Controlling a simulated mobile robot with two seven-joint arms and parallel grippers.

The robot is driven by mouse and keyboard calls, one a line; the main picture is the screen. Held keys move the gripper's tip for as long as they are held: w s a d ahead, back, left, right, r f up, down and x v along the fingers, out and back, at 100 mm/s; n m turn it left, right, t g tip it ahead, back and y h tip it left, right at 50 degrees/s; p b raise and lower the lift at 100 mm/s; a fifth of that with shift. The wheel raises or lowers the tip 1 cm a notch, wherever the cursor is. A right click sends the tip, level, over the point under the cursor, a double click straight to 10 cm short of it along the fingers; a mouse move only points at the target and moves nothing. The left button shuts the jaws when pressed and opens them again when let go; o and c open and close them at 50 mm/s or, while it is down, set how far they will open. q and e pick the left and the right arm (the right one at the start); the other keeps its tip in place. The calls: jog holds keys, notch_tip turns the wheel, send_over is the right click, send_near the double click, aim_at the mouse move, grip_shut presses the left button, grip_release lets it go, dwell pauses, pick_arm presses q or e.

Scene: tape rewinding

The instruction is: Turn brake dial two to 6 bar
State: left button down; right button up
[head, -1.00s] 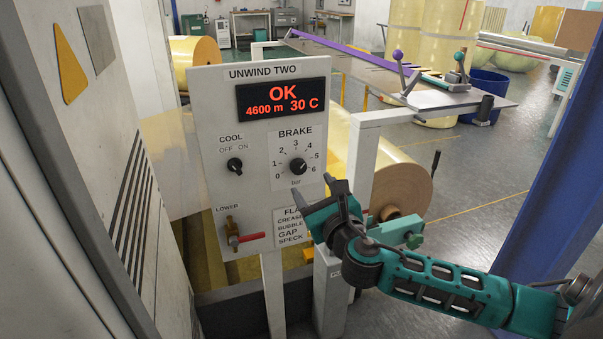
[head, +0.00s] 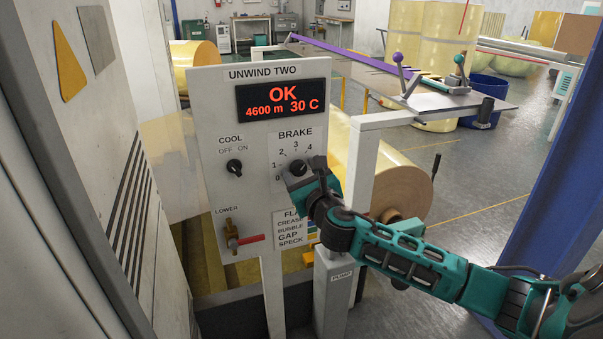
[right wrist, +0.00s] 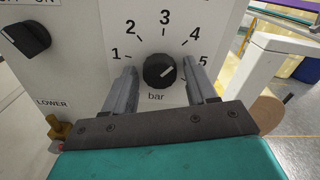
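The brake dial two (head: 298,167) is a round black knob on the grey "UNWIND TWO" panel (head: 215,120), inside a printed bar scale. In the right wrist view the dial (right wrist: 160,70) has a pale mark pointing up and right, roughly between 4 and 5. My right gripper (head: 301,174) is at the dial in the head view and hides the 5 and 6. In the right wrist view its fingers (right wrist: 160,76) are open, one on each side of the knob, with gaps showing. My left gripper is not in view.
The display (head: 283,98) reads OK, 4600 m, 30 C. The COOL knob (head: 234,166) and the LOWER valve with its red handle (head: 245,241) sit left of the dial. A defect label (head: 291,228) is below it. A white post (head: 357,160) and a film roll (head: 405,190) stand to the right.

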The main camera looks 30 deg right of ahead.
jog(key=c, duration=0.9)
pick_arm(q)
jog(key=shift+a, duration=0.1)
pick_arm(e)
jog(key=shift+o, duration=0.2)
